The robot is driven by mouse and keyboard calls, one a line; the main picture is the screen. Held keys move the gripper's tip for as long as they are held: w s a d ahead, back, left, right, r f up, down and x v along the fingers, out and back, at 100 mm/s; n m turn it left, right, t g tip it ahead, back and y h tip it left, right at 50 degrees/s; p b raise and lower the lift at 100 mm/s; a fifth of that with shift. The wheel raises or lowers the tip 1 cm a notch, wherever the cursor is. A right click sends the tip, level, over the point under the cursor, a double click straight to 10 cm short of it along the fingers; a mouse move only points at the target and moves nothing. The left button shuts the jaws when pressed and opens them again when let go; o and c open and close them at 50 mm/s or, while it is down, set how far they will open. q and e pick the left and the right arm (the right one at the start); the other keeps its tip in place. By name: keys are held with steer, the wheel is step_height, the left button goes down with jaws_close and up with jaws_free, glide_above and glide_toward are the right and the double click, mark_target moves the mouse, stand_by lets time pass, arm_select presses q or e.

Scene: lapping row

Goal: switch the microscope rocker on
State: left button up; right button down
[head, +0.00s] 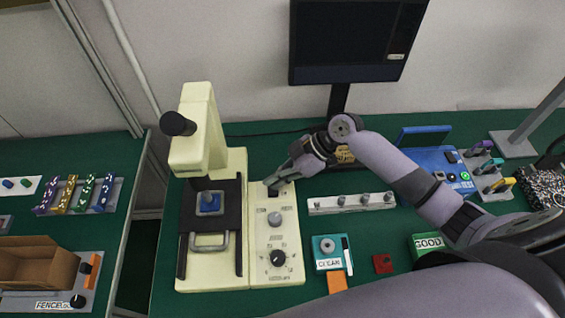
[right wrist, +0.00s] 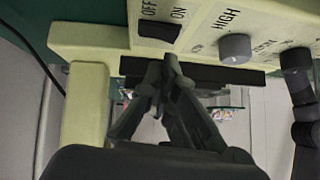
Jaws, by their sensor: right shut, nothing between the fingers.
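The cream microscope (head: 205,130) stands on the green bench at centre left in the head view, with a control panel (head: 262,245) on its right side. The black rocker (right wrist: 159,31) sits on that panel, beside the OFF and ON labels in the right wrist view. In the head view the rocker (head: 273,191) is small and partly covered by my gripper. My right gripper (head: 272,183) is shut and empty, its tips close to the rocker at the panel's far end. I cannot tell whether they touch it. My left gripper is not in view.
Two knobs (head: 275,219) (head: 278,258) sit nearer on the same panel. A monitor (head: 345,45) stands behind.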

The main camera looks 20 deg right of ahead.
steer(key=shift+f, duration=0.75)
steer(key=shift+s+f+b, duration=0.35)
steer(key=shift+f+b, duration=0.1)
steer(key=shift+f, duration=0.1)
steer(key=shift+r, duration=0.15)
steer(key=shift+w, duration=0.15)
steer(key=shift+w+d, duration=0.25)
steer(key=shift+w, duration=0.4)
